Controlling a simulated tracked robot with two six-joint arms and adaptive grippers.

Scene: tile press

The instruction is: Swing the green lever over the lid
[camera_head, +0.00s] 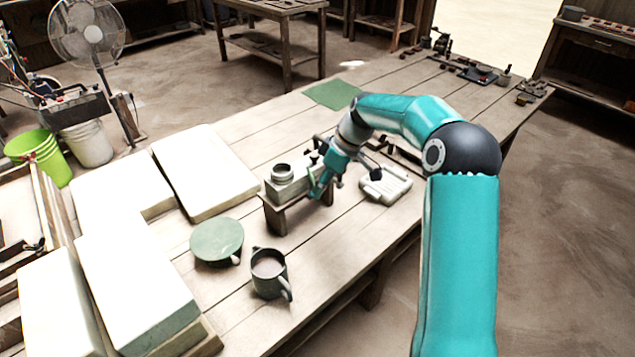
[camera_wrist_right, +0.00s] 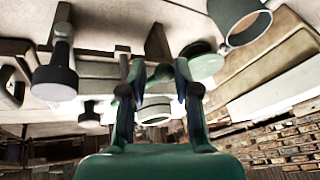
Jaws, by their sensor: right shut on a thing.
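A small grey press-like block with a round metal collar (camera_head: 283,172) sits on a low wooden stand (camera_head: 283,213) in the middle of the bench. My right gripper (camera_head: 318,188) is at the right side of this block, pointing down. In the right wrist view my right gripper (camera_wrist_right: 160,72) has its fingers closed in on a small green piece, which looks like the green lever; the fingers hide most of it. The collar also shows in the wrist view (camera_wrist_right: 153,117), just beyond the fingers. I cannot clearly make out the lid. My left gripper is out of view.
A pale slab-like piece (camera_head: 388,188) lies right of the gripper. A green round disc (camera_head: 217,240) and a dark mug (camera_head: 268,272) stand nearer the front. Large white blocks (camera_head: 205,170) fill the left. A green cloth (camera_head: 332,94) lies on the bench behind.

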